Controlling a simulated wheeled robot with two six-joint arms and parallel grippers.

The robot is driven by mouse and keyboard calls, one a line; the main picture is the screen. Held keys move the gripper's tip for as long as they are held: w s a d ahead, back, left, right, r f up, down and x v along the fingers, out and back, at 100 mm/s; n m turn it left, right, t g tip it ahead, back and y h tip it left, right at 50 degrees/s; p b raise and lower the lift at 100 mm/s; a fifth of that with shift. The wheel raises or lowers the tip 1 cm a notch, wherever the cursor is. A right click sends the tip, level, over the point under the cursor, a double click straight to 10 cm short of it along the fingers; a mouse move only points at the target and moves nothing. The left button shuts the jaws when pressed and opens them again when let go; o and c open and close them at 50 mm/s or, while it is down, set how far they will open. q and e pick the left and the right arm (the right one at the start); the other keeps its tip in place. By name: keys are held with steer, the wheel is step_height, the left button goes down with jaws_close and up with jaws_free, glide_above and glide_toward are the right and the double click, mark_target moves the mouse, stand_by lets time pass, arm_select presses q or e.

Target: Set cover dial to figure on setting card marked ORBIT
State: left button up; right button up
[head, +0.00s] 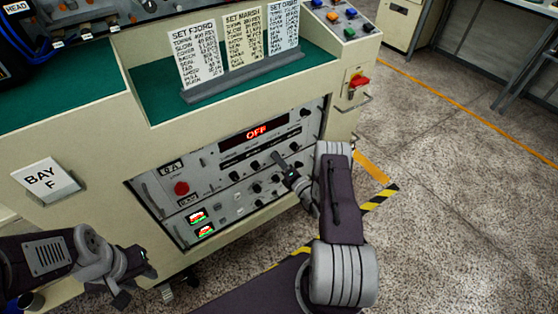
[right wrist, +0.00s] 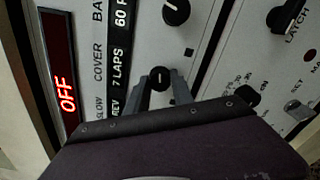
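The ORBIT setting card (head: 284,27) stands rightmost of the three cards on the ledge; its figures are too small to read surely. The panel (head: 222,155) has a red display reading OFF (head: 256,132). In the right wrist view the picture is turned sideways. The COVER label (right wrist: 98,60) lines up with a window reading 7 LAPS (right wrist: 120,68) and a small dark cover dial (right wrist: 160,76). My right gripper (right wrist: 162,84) has its fingers on both sides of that dial, with no clear gap. My left gripper (head: 134,290) is low at left, fingers apart and empty.
The FJORD card (head: 195,55) and MARSH card (head: 243,40) stand beside ORBIT. Neighbouring knobs (right wrist: 176,11) and a LATCH knob (right wrist: 286,16) are close to my right gripper. A red switch (head: 358,81) is at the cabinet's right. A BAY F sign (head: 45,180) is at left.

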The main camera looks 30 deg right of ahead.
steer(key=o, duration=0.4)
steer(key=s, duration=0.3)
steer(key=s+p, duration=0.1)
steer(key=s, duration=0.2)
steer(key=s+p, duration=0.1)
steer(key=s, duration=0.2)
steer(key=shift+d, duration=0.35)
